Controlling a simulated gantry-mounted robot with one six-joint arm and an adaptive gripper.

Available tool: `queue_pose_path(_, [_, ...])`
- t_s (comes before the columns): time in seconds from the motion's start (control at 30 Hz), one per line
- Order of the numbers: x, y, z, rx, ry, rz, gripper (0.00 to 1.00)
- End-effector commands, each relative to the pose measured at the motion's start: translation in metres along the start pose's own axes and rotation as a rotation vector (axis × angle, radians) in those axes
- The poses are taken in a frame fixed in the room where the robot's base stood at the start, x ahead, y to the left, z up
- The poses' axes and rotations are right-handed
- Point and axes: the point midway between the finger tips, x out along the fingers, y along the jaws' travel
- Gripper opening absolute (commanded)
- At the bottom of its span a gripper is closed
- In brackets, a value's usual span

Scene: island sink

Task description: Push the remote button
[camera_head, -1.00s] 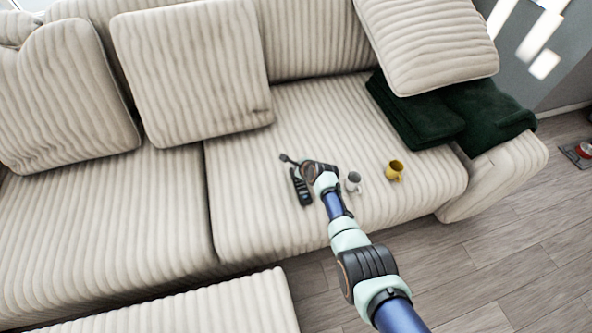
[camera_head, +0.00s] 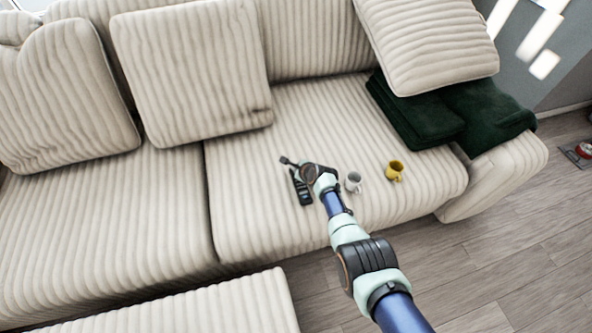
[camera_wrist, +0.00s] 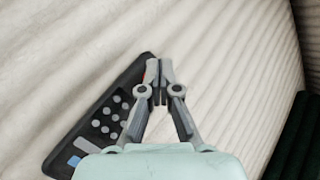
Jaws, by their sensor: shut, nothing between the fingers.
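The dark remote (camera_head: 302,190) lies on the sofa's right seat cushion, partly covered by my arm in the head view. In the wrist view the remote (camera_wrist: 98,118) lies tilted at the left, with several grey round buttons, a blue button near its lower end and a bit of red near its upper end. My gripper (camera_wrist: 158,68) is shut and empty, and its fingertips appear over the upper right edge of the remote. I cannot tell whether they touch it. My gripper (camera_head: 286,161) shows small in the head view, near the remote's far end.
A white-grey mug (camera_head: 353,182) stands just right of my wrist, and a yellow mug (camera_head: 395,171) stands farther right. Dark green folded blankets (camera_head: 440,115) lie by the right armrest. The seat left of the remote is clear.

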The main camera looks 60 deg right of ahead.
Motion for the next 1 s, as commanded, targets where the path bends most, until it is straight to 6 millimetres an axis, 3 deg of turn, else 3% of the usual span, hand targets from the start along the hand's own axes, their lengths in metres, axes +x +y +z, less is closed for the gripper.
queue_pose_path(0.57, [0.002, 0.002, -0.002, 0.0, 0.0, 0.001, 0.0])
queue_pose_path(1.0, [-0.011, -0.007, 0.007, 0.0, 0.001, 0.001, 0.0])
